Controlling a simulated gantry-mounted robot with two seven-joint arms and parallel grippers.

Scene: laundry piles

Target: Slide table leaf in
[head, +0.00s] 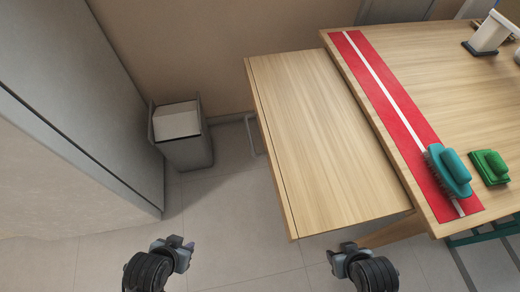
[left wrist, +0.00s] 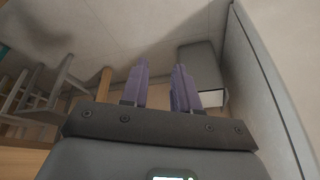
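The table leaf (head: 318,140) is a light wood panel sticking out from the left side of the wooden table (head: 440,70), a little lower than the tabletop. A narrow strip runs along its outer left edge. My left gripper (head: 186,244) is left of the leaf's near corner, apart from it. In the left wrist view its two purple fingers (left wrist: 161,82) stand apart with nothing between them. My right gripper (head: 336,256) is just below the leaf's near edge in the head view; its fingers are too small to read.
A red runner with a white stripe (head: 376,92) lies along the table's left edge. A teal brush (head: 448,170) and a green brush (head: 490,166) sit near the front. A grey bin (head: 182,135) stands by the wall and cabinet.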

